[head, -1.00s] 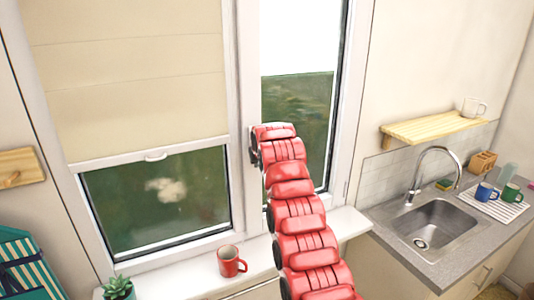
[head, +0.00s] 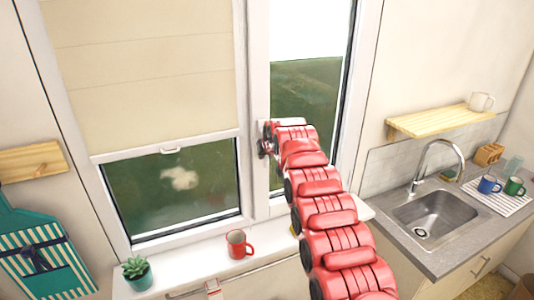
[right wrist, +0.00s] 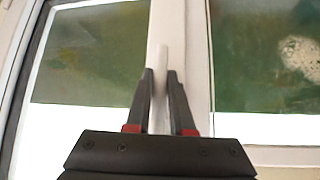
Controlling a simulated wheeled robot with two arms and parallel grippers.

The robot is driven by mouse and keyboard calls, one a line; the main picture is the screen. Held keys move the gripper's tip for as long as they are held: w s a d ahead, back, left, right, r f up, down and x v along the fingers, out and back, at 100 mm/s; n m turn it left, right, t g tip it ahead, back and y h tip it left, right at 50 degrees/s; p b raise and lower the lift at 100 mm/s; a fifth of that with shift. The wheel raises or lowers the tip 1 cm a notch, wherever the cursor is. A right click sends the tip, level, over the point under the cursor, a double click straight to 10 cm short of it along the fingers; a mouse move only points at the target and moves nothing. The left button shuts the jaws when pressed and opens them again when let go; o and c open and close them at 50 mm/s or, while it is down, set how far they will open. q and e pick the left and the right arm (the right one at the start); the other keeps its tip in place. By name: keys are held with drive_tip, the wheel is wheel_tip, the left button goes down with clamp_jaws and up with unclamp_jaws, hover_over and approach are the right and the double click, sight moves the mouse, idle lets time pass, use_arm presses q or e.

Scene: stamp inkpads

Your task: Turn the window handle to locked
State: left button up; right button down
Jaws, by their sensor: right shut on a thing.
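The window handle (right wrist: 162,58) is a slim white lever. In the right wrist view it lies along the white frame post, between my gripper's two dark fingers. My right gripper (right wrist: 160,80) is shut on the handle. In the head view the right gripper (head: 265,144) is small and dark at the post between the panes, at the end of my red arm. The handle is mostly hidden there by the gripper and arm. The window (head: 257,60) looks closed. My left gripper is not in view.
On the sill (head: 190,268) stand a red mug (head: 238,244) and a potted succulent (head: 137,272). A beige blind (head: 140,70) covers the upper left pane. At right are a sink (head: 435,218), a tap (head: 440,150) and a wooden shelf (head: 440,122).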

idle(0.5)
drive_tip(key=c, duration=0.8)
unclamp_jaws()
drive_tip(key=shift+a, duration=0.1)
drive_tip(key=shift+s+f+b, duration=0.1)
drive_tip(key=shift+b, duration=0.45)
drive_tip(key=shift+b+v, duration=5.5)
drive_tip(key=shift+v, duration=3.2)
